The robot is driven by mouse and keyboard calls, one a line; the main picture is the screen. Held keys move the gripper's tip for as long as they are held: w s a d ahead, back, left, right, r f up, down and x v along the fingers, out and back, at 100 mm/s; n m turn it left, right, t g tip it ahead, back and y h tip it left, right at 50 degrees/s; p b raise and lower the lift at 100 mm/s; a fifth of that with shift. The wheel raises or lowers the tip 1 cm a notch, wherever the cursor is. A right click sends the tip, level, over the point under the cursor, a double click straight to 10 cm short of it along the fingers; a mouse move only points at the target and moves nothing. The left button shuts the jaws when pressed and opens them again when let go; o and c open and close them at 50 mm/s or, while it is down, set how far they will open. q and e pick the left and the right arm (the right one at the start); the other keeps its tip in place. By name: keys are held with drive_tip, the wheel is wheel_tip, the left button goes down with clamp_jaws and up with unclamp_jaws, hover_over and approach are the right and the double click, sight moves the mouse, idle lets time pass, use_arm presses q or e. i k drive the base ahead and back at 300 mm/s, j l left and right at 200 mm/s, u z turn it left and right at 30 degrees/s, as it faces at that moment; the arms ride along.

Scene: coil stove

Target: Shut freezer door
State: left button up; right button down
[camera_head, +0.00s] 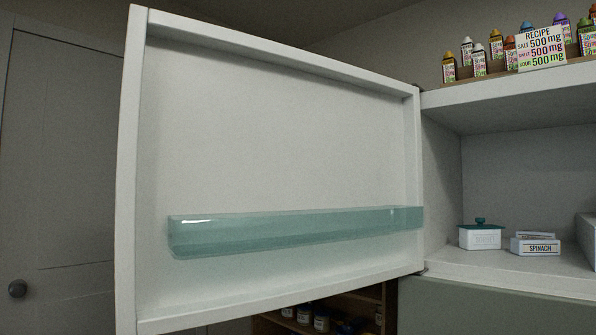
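The freezer door (280,130) is white and stands wide open, swung out to the left of the freezer compartment. Its inner face shows to me, with a clear teal shelf bin (290,232) across its lower part. Its hinge side is at the right, beside the compartment, and its free edge (128,170) is at the left. The open freezer compartment (530,165) is at the right. In it are a white box with a teal lid (480,236) and flat boxes, one labelled spinach (535,247). Neither gripper is in view.
Several small bottles (480,62) and a recipe card (541,50) stand on top of the freezer. A grey room door (60,150) with a round knob (17,288) is at the left. Below the freezer door, a wooden shelf (345,305) holds jars.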

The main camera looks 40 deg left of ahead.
sight(255, 175)
drive_tip(key=k+j+z, duration=0.1)
drive_tip(key=j, duration=0.3)
drive_tip(key=k+j+z, duration=0.1)
drive_tip(key=j, duration=0.25)
drive_tip(key=k+j+z, duration=0.1)
drive_tip(key=j, duration=0.25)
drive_tip(key=k+j+z, duration=0.25)
drive_tip(key=j, duration=0.4)
drive_tip(key=k+j+z, duration=0.1)
drive_tip(key=j, duration=0.4)
drive_tip(key=j+z, duration=0.2)
drive_tip(key=j, duration=0.55)
drive_tip(key=j+z, duration=0.1)
drive_tip(key=j, duration=1.2)
drive_tip(key=i, duration=0.05)
